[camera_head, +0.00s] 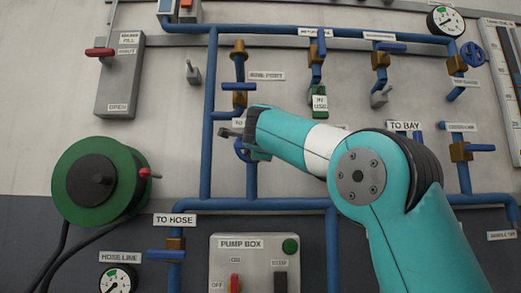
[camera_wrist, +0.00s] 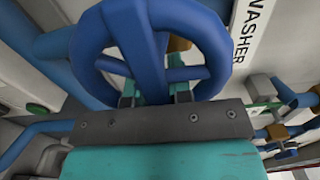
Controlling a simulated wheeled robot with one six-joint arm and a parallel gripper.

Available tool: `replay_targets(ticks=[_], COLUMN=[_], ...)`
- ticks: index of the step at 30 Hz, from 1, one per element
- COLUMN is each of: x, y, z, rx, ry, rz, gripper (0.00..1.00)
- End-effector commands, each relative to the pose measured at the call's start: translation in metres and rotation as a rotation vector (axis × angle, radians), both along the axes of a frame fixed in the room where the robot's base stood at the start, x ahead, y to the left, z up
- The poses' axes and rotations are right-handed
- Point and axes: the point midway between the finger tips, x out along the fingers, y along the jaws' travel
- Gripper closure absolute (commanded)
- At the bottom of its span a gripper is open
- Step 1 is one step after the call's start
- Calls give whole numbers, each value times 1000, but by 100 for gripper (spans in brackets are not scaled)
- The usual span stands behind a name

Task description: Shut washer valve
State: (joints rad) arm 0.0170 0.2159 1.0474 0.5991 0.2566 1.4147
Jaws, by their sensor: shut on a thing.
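The blue handwheel (camera_wrist: 214,55) fills the top of the wrist view, seen close up and tilted, with a white label reading WASHER (camera_wrist: 247,35) beside it. My gripper (camera_wrist: 155,92) is shut on the wheel, its two fingers at the lower part near the rim and spokes. In the head view my gripper (camera_head: 236,134) is in front of the pipe, left of centre. A part of the blue wheel (camera_head: 241,151) shows below it; the rest is hidden behind my gripper and wrist. How far the valve is turned cannot be told.
A green hose reel (camera_head: 68,198) stands out at the left. Blue pipes with several lever valves surround my arm, including one labelled TO BAY (camera_head: 405,126). A pump box (camera_head: 253,265) is below. Another blue handwheel (camera_head: 473,54) and a gauge (camera_head: 445,21) are at upper right.

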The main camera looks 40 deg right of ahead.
Motion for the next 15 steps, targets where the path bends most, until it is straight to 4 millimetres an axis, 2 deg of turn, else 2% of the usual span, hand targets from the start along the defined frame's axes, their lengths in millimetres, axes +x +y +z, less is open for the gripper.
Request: replay_targets(ticks=[6,7,9,10,15], x=[0,0,0,0,0], y=[0,0,0,0,0], z=[0,0,0,0,0], rx=[2,2,2,2,1], ry=[0,0,0,0,-1], rz=[0,0,0,0,0], gripper=[100,76,60,55,55])
